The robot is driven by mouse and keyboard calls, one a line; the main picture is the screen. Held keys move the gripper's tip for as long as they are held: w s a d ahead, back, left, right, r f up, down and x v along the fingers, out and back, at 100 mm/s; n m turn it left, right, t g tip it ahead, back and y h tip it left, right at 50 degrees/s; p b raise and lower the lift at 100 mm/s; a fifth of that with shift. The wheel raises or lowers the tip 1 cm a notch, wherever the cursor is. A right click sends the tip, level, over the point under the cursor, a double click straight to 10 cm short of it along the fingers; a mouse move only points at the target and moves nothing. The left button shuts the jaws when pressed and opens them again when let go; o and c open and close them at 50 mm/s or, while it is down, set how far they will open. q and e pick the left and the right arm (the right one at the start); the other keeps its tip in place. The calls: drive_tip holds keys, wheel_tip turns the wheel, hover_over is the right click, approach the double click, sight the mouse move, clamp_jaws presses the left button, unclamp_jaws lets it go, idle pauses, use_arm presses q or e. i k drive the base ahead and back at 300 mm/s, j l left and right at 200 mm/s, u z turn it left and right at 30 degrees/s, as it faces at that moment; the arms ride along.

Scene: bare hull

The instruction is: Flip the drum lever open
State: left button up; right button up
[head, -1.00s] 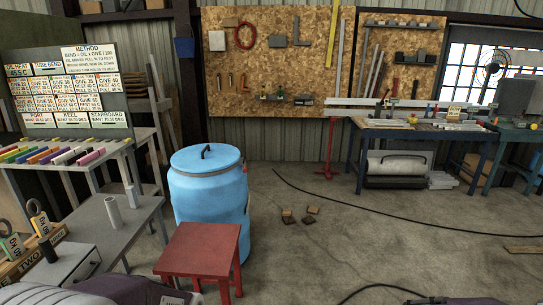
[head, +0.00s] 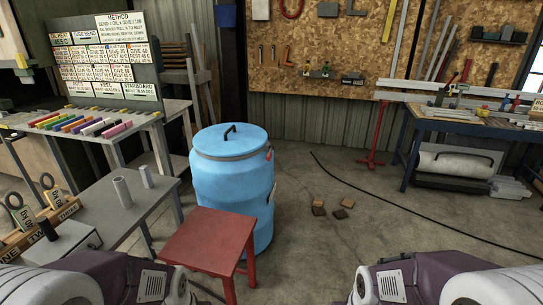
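A blue drum (head: 232,195) stands on the floor near the middle of the head view, with its blue lid (head: 215,143) on. A dark handle (head: 230,130) arches up from the lid. A grey band runs around the rim. A small red piece at the right of the rim, likely the drum lever (head: 269,152), is too small to tell whether it is open or shut. Parts of my two arms show at the bottom left and bottom right, well short of the drum. Neither gripper is in the picture.
A red stool (head: 208,236) stands in front of the drum and covers part of its lower front. A grey table (head: 125,215) with two upright tubes is at left. Small brown blocks (head: 318,203) and a dark cable (head: 375,192) lie on the floor at right, which is otherwise mostly clear.

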sight(270, 153)
drive_tip(key=i+l, duration=0.2)
drive_tip(key=i, duration=0.3)
drive_tip(key=i+l+u, duration=0.1)
drive_tip(key=i, duration=0.45)
drive_tip(key=i+l, duration=0.35)
drive_tip(key=i, duration=0.15)
drive_tip(key=i+l, duration=0.25)
drive_tip(key=i, duration=0.25)
drive_tip(key=i+l+u, duration=0.1)
drive_tip(key=i+l, duration=0.15)
drive_tip(key=i, duration=0.25)
drive_tip(key=i+l, duration=0.25)
drive_tip(key=i, duration=0.25)
